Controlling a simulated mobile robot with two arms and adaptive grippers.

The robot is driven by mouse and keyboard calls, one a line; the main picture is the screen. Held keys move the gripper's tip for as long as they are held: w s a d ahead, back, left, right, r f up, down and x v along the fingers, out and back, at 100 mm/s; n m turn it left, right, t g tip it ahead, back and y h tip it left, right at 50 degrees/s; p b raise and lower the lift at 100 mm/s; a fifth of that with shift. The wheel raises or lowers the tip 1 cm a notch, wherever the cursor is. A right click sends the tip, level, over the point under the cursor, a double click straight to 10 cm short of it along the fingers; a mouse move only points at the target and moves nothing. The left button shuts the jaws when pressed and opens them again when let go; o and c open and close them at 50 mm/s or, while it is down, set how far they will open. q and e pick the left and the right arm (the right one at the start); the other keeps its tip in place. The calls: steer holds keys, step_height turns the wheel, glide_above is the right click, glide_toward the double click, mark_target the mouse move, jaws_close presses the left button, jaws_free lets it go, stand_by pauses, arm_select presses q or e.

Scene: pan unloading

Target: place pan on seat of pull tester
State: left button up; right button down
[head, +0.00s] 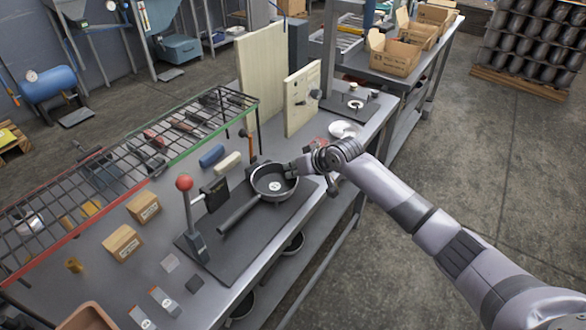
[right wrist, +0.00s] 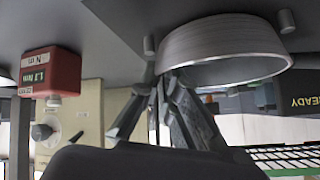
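The dark pan (head: 273,186) is at the far end of the pull tester's dark base plate (head: 240,255), its handle (head: 239,215) pointing to the lower left. The pull tester has a lever with a red knob (head: 184,183) and a black gauge (head: 215,194). My right gripper (head: 303,166) is at the pan's right rim. In the right wrist view its fingers (right wrist: 160,80) close in on the edge of the pan wall (right wrist: 225,45), and short pegs (right wrist: 287,21) stand beside the pan. Contact under the pan is hidden. My left gripper is not in view.
A wire rack (head: 150,150) runs along the back of the bench. Small cardboard boxes (head: 122,243) lie left of the tester. A pale panel with a knob (head: 302,98) and a white dish (head: 343,129) are beyond the pan. More pans are on the lower shelf (head: 294,242).

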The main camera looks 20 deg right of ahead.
steer(key=c, duration=2.2)
jaws_free()
steer(key=shift+f, duration=0.1)
steer(key=o, duration=0.4)
steer(key=b+v, duration=0.1)
steer(key=v, duration=1.1)
